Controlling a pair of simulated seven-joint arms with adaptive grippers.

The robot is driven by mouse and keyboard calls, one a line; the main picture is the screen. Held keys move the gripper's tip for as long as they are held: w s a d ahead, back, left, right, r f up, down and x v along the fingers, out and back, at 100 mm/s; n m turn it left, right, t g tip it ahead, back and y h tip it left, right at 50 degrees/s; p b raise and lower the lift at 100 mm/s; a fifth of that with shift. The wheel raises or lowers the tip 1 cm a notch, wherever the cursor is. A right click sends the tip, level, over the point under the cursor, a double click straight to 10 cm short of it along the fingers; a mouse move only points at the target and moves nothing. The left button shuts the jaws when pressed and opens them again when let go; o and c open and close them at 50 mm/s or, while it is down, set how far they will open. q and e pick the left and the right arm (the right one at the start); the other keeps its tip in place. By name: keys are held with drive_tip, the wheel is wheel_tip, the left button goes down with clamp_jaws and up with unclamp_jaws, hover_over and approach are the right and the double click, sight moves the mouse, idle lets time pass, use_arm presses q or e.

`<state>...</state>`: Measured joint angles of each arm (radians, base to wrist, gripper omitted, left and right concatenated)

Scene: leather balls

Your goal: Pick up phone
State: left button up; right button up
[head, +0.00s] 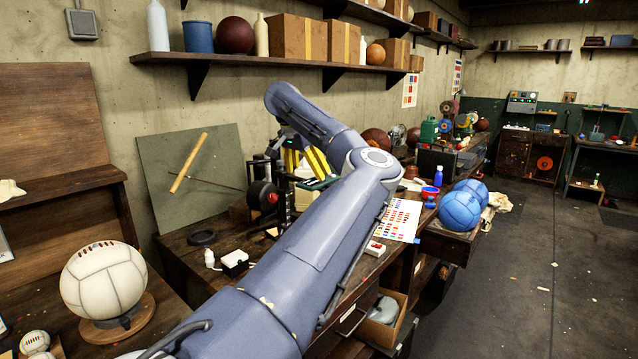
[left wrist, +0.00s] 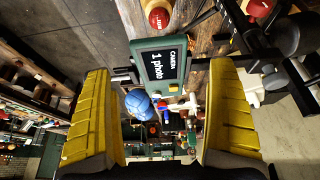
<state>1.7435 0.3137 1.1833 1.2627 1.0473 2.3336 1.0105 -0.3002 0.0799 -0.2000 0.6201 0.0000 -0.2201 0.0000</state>
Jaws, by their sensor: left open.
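In the head view my left gripper (head: 308,163) is over the workbench, pointing down. A green edge near its fingertips may be the phone; my arm hides much of that area. My right gripper is not in view.
Blue balls (head: 461,208) sit further right. A tilted green board (head: 195,175) stands behind. A white ball (head: 103,280) is at left.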

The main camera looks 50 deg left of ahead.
sight(312, 182)
use_arm(q)
drive_tip(key=shift+x, duration=2.1)
drive_tip(key=shift+w+a+r, duration=0.1)
drive_tip(key=shift+w, duration=0.05)
drive_tip(key=c, duration=1.6)
drive_tip(key=shift+o, duration=0.2)
drive_tip(key=shift+r, duration=0.15)
